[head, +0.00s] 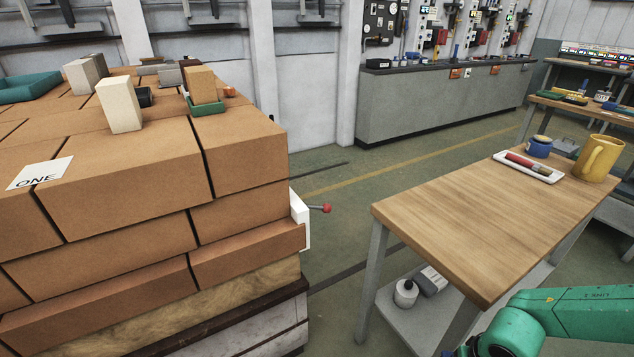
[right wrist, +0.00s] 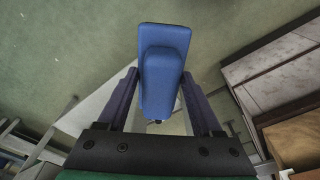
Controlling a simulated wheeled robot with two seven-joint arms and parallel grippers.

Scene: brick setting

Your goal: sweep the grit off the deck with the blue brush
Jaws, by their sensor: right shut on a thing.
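In the right wrist view my right gripper (right wrist: 159,88) is shut on a blue block-like thing (right wrist: 163,45), which looks like the blue brush. It stands out between the two fingers, with green floor behind it. Its bristles do not show. In the head view only part of my green right arm shows at the lower right; that gripper is outside the picture. My left gripper is in neither view. A bare wooden tabletop (head: 470,225) stands at the right. I cannot make out any grit, nor tell which surface is the deck.
A tall brick stack (head: 120,180) fills the left, with loose blocks, a teal tray (head: 30,88) and a card marked ONE (head: 40,173) on top. Floor between is clear.

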